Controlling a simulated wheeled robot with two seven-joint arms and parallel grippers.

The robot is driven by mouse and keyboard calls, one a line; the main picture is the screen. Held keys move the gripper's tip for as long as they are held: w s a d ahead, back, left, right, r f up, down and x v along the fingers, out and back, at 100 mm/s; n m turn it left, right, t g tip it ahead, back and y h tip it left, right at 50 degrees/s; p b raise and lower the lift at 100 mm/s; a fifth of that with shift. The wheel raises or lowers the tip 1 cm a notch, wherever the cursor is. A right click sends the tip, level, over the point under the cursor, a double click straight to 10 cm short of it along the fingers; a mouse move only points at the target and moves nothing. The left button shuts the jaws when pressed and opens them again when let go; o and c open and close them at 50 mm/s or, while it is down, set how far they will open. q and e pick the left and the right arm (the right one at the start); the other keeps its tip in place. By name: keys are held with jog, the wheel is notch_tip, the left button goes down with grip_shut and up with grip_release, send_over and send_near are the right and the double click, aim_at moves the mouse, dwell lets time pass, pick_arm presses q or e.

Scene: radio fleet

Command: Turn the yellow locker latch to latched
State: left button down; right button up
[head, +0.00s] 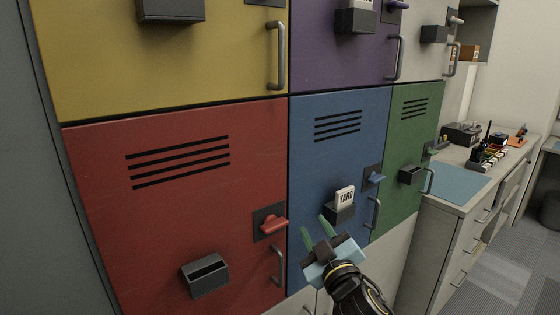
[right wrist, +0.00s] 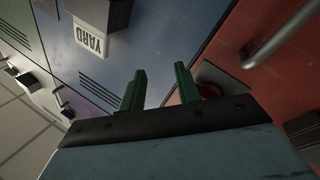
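The yellow locker (head: 160,60) fills the upper left of the head view. Its latch is cut off by the top edge; only the lower edge of a dark plate shows above its handle (head: 277,55), so the latch's position cannot be told. My right gripper (head: 317,235) is open and empty, its green fingers apart. It is low in front of the blue locker (head: 340,100), well below and right of the yellow door. In the right wrist view the open fingers (right wrist: 160,86) have nothing between them. My left gripper is not in view.
The red locker (head: 100,200) has a red latch (head: 271,224) just left of my right gripper. A holder with a YARD card (head: 345,197) and a blue latch (head: 375,177) are close to its right. A counter (head: 455,155) with small items stands far right.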

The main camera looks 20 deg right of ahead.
jog(key=s+a+r+n+t+y, duration=0.2)
jog(key=r+n+t+y, duration=0.15)
jog(key=r, duration=0.75)
jog(key=s+a+r+n+t+y, duration=0.2)
jog(key=s+r+n+y, duration=0.15)
jog(key=r, duration=0.85)
jog(key=s+a+r+n+g+y, duration=0.4)
jog(key=a+r+n+g+y, duration=0.45)
jog(key=n, duration=0.75)
jog(key=s+a+r+n+g+y, duration=0.4)
jog(key=s+r+n+g+y, duration=0.15)
jog(key=n+g, duration=0.75)
jog(key=w+d+r+m+t+h, duration=0.3)
jog(key=w+d+r+t+h, duration=0.1)
jog(key=d+r+t+h, duration=0.85)
jog(key=shift+t+h, duration=0.45)
jog(key=shift+h, duration=0.5)
jog(key=p+x, duration=0.1)
jog(key=x, duration=0.3)
jog(key=f+p+x, duration=0.1)
jog(key=p+x, duration=0.1)
jog(key=x, duration=0.2)
jog(key=f+p+x, duration=0.1)
jog(key=x, duration=0.3)
jog(key=shift+w+d+f, duration=0.1)
jog(key=shift+w, duration=0.15)
jog(key=shift+c, duration=0.4)
grip_shut()
